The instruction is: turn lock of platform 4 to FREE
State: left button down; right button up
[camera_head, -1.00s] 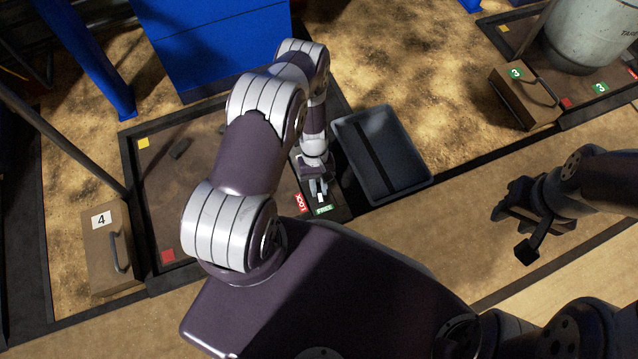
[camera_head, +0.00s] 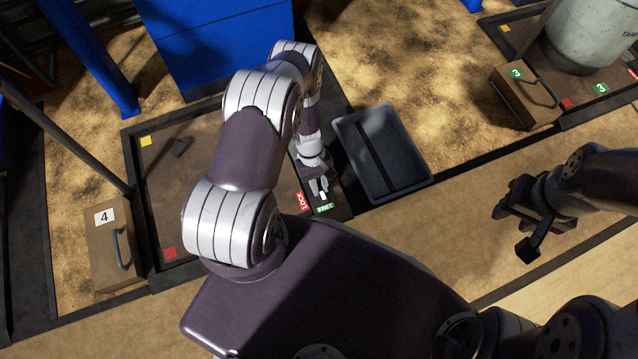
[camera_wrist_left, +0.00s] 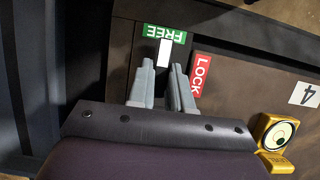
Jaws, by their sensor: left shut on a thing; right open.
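The lock of platform 4 sits at the platform's right front corner, with a red LOCK label (camera_head: 302,201) and a green FREE label (camera_head: 325,208). Both labels also show in the left wrist view, LOCK (camera_wrist_left: 202,74) and FREE (camera_wrist_left: 164,34). My left gripper (camera_head: 319,190) is at the lock, shut on its lever (camera_wrist_left: 165,52). The lever's white tip shows just past the fingertips and points at the FREE label, overlapping its edge. The rest of the lever is hidden between the fingers. My right gripper (camera_head: 522,222) is open and empty, away at the right.
Platform 4 (camera_head: 160,185) lies partly under my left arm. A box marked 4 (camera_head: 110,250) with a handle stands at its left. A grey bin (camera_head: 410,187) is right of the lock. A yellow round fixture (camera_wrist_left: 277,131) shows in the wrist view.

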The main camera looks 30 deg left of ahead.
pick_arm(q)
jog(key=c, duration=1)
grip_release()
jog(key=shift+f, duration=0.2)
jog(key=shift+c, duration=0.2)
jog(key=shift+r, duration=0.1)
jog(key=p+v, duration=0.6)
jog(key=v, duration=0.6)
jog(key=shift+a+r+p, duration=0.15)
jog(key=shift+r+p, duration=0.15)
jog(key=shift+p, duration=0.05)
